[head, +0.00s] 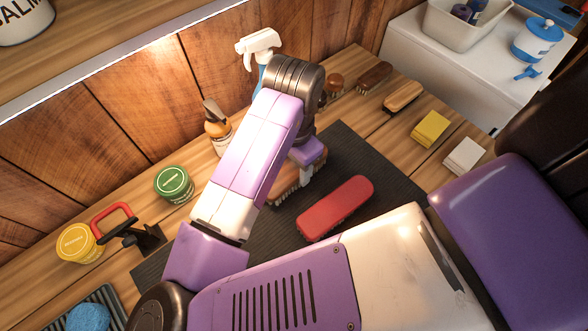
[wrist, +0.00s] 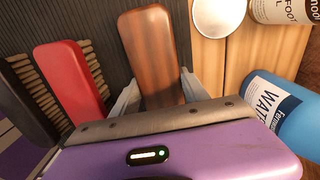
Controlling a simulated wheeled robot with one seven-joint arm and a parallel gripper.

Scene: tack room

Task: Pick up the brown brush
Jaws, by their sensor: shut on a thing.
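The brown brush shows in the wrist view as a long wooden back (wrist: 152,48) between the two fingers of my gripper (wrist: 158,92). The fingers are shut on its sides. In the head view my gripper (head: 309,152) points down over the dark mat (head: 362,150). The brown brush (head: 290,192) lies under it, partly hidden by my arm, with pale bristles below. I cannot tell if it touches the mat. A red brush (head: 336,208) lies on the mat just right of it, and to its left in the wrist view (wrist: 72,82).
More brushes (head: 403,96), a yellow block (head: 430,128) and a white block (head: 464,156) lie at the right.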

